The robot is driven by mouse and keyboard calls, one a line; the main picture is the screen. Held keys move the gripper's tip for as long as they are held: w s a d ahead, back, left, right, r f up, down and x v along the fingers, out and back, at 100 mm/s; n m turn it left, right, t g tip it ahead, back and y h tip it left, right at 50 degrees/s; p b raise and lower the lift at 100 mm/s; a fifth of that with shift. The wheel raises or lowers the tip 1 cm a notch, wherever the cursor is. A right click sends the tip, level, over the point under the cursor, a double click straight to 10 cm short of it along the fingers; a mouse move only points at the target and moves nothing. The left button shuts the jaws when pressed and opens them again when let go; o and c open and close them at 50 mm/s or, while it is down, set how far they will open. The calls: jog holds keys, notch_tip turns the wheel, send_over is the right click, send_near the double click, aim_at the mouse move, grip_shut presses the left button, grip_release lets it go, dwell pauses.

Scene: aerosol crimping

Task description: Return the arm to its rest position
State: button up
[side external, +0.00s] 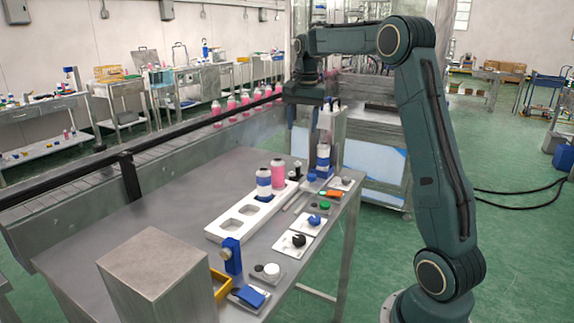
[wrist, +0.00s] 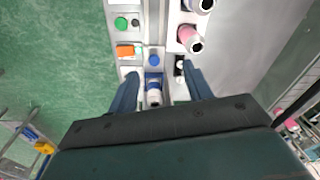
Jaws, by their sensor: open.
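My gripper (side external: 305,112) hangs from my arm above the far end of the steel table, pointing down. In the wrist view my gripper (wrist: 161,80) has its two fingers wide apart. A white and blue can (side external: 322,156) stands in the upright station (side external: 338,135) below my gripper. The can (wrist: 153,95) appears between the fingers in the wrist view, with no visible contact. A blue-banded can (side external: 264,184) and a pink can (side external: 278,173) stand in the white slotted tray (side external: 223,231); the pink can (wrist: 189,38) also shows in the wrist view.
Small control pads line the table's right edge, with a green button (side external: 324,205), an orange piece (side external: 334,194) and a black knob (side external: 299,240). A grey metal block (side external: 155,265) stands at the front. A dark rail (side external: 180,141) and pink bottles (side external: 216,109) run behind.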

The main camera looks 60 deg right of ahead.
jog(key=s+a+r+n+t, duration=0.15)
jog(key=s+a+n, duration=0.3)
jog(key=a, duration=0.55)
jog(key=s+a+r+n+t, duration=0.1)
jog(key=s+a+r+n, duration=0.3)
jog(key=a, duration=0.5)
jog(key=s+a+f+n+t, duration=0.1)
jog(key=s+a+f+n, duration=0.2)
jog(key=s, duration=0.4)
jog(key=s+a+f+n+t, duration=0.1)
jog(key=s+a+f+n, duration=0.2)
jog(key=s+a, duration=0.3)
jog(key=shift+s+a+f+y, duration=0.3)
jog(key=shift+s+f, duration=0.45)
